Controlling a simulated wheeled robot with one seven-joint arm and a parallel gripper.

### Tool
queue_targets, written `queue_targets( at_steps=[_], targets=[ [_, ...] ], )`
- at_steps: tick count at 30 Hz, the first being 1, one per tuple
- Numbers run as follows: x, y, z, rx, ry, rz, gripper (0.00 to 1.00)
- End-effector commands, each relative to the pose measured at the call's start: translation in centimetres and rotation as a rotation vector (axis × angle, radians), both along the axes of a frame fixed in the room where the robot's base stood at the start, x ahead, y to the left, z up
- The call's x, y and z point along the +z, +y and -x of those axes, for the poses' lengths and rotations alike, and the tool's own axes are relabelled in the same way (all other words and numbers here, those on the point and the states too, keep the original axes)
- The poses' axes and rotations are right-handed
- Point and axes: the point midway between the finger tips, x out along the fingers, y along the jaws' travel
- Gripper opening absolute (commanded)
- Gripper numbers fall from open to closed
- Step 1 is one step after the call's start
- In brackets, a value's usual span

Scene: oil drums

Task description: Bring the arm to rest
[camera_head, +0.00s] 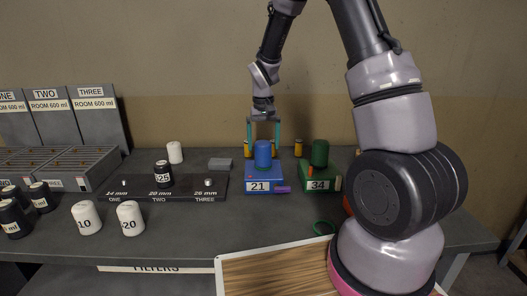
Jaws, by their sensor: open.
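My arm reaches down from the top of the camera view. My gripper (263,145) points downward with its two teal fingers apart. The fingers appear on either side of the top of a blue cylinder (263,156). I cannot tell whether they touch it. The blue cylinder stands upright on a blue base (264,178) labelled 21.
A green cylinder (320,153) stands on a green base (319,178) labelled 34. A dark size strip (140,188) holds a black bottle (163,174). White bottles (87,217) and a grey rack (67,160) are at left. A wood-patterned board (270,272) lies in front.

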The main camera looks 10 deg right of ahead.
Motion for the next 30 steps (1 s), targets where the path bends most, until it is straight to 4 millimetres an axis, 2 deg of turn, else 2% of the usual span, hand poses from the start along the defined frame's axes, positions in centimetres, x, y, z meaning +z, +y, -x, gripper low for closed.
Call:
queue_targets(
  at_steps=[1, 6, 14, 17, 23, 30],
  targets=[
    [1.2, 0.0, -0.1, 0.0, -0.005, -0.001, 1.0],
    [4.6, 0.0, -0.1, -0.001, -0.004, 0.0, 1.0],
    [7.4, -0.1, 0.1, -0.004, -0.006, -0.002, 1.0],
    [9.1, -0.4, 0.7, -0.016, -0.027, -0.013, 1.0],
    [15.2, -1.9, 4.2, -0.073, -0.126, -0.066, 1.0],
    [21.6, -3.8, 10.4, -0.148, -0.266, -0.137, 1.0]
  ],
)
